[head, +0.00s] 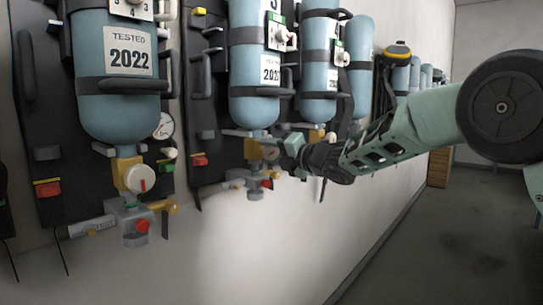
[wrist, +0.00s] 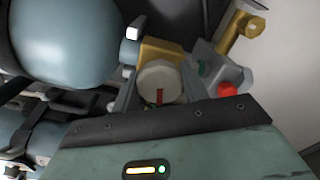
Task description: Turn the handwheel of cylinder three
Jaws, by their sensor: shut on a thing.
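The handwheel is a white round knob with a red mark, and it shows in the wrist view (wrist: 160,80) on a brass valve body (wrist: 165,50). My gripper's fingers stand on either side of it (wrist: 160,92), shut on its rim. In the head view my gripper (head: 277,147) is at the brass valve (head: 253,148) under a blue cylinder (head: 254,100) on the second panel. A tag above that cylinder's label seems to read 3, cut by the top edge. My gripper hides most of the handwheel there.
A nearer cylinder marked TESTED 2022 (head: 115,100) hangs at left with its own white handwheel (head: 139,178). Another cylinder (head: 320,75) hangs just right of the gripped valve's one, close to my arm. A red knob (wrist: 227,90) sits beside the gripper. The floor (head: 440,240) at right is clear.

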